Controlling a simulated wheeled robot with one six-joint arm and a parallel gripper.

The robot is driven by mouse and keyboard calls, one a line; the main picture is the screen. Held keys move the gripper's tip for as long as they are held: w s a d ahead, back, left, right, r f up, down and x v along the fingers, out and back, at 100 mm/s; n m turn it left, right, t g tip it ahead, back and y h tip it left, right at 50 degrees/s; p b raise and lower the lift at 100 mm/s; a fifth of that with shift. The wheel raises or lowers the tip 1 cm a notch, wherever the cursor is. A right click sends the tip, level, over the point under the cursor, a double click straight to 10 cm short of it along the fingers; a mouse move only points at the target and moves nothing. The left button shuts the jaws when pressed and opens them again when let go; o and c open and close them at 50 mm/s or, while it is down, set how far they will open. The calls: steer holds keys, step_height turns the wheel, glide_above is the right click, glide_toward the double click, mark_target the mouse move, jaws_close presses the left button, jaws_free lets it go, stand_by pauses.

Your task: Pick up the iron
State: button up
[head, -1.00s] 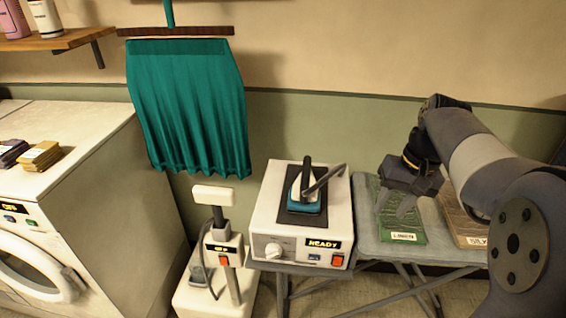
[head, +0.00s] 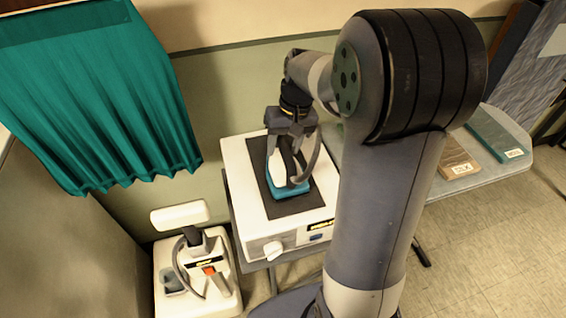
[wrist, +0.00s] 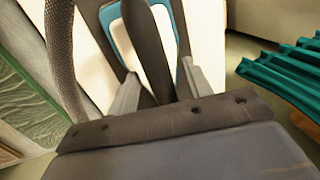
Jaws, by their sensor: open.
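The iron (head: 290,192) has a teal sole, a white body and a dark handle. It rests on the dark pad of the white ironing station (head: 235,165). My gripper (head: 291,140) is over it, pointing down. In the wrist view, the open fingers of my gripper (wrist: 160,88) stand on either side of the iron's handle (wrist: 147,45). I cannot tell whether either finger touches it. The iron's white and teal body shows beyond the handle. My arm hides part of the station's front panel.
A teal pleated skirt (head: 100,95) hangs at left. A white steamer (head: 195,285) stands on the floor in front. The ironing board (head: 432,188) runs right, with a brown slab (head: 455,160) and a teal slab (head: 497,135). A ribbed cord (wrist: 62,60) passes beside the handle.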

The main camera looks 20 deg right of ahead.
steer(key=shift+a+f, duration=0.15)
steer(key=shift+f, duration=0.3)
jaws_close()
steer(key=shift+r, duration=0.1)
stand_by(1.1)
